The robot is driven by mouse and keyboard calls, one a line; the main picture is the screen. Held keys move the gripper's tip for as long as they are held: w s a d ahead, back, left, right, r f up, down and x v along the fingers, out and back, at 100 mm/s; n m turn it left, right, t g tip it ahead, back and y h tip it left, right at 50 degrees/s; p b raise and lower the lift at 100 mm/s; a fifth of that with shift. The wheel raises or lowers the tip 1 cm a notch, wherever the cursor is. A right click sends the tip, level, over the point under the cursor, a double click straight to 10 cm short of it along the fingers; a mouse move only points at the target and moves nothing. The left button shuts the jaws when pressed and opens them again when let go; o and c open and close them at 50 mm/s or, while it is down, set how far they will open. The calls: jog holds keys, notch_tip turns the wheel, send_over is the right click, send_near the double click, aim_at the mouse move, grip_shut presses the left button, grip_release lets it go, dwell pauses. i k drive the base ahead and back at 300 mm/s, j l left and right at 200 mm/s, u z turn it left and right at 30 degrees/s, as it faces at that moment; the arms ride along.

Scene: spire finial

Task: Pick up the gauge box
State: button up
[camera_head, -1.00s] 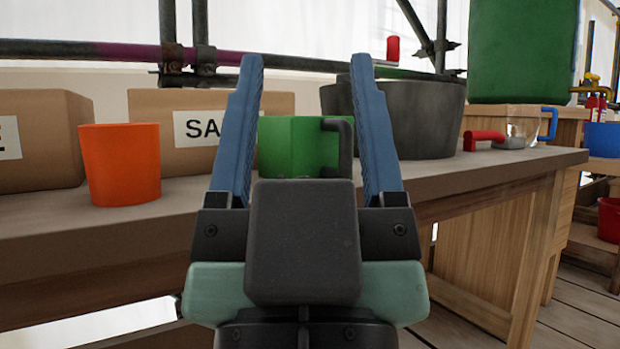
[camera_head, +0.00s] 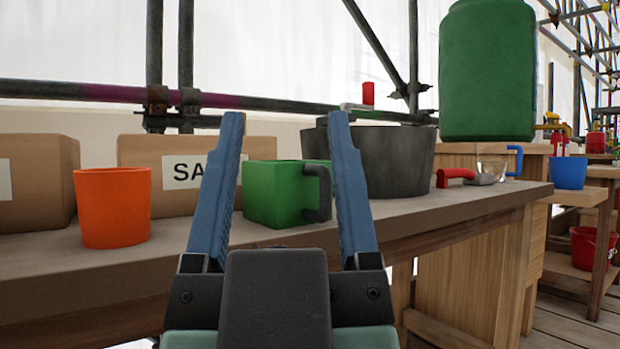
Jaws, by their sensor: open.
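A green square-sided box with a dark handle on its right side, which I take to be the gauge box (camera_head: 272,196), stands upright on the wooden bench (camera_head: 120,268). My gripper (camera_head: 285,117) is open, its two blue fingers pointing up and away in the head view. The box shows between the fingers, and nothing is held. I cannot tell how far the fingers are from the box.
An orange cup (camera_head: 112,208) stands left of the box, before a labelled cardboard box (camera_head: 150,176). A dark tub (camera_head: 400,160) stands behind right. A red-handled tool (camera_head: 455,177) and a clear cup (camera_head: 490,166) lie farther right. Scaffold pipes (camera_head: 60,90) run behind the bench.

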aim_at(277, 195)
jog(key=k+j+z, duration=0.15)
jog(key=k, duration=0.2)
jog(key=k+j+z, duration=0.15)
jog(key=k, duration=0.25)
jog(key=k+j+z, duration=0.15)
jog(key=k, duration=0.25)
jog(key=u, duration=0.15)
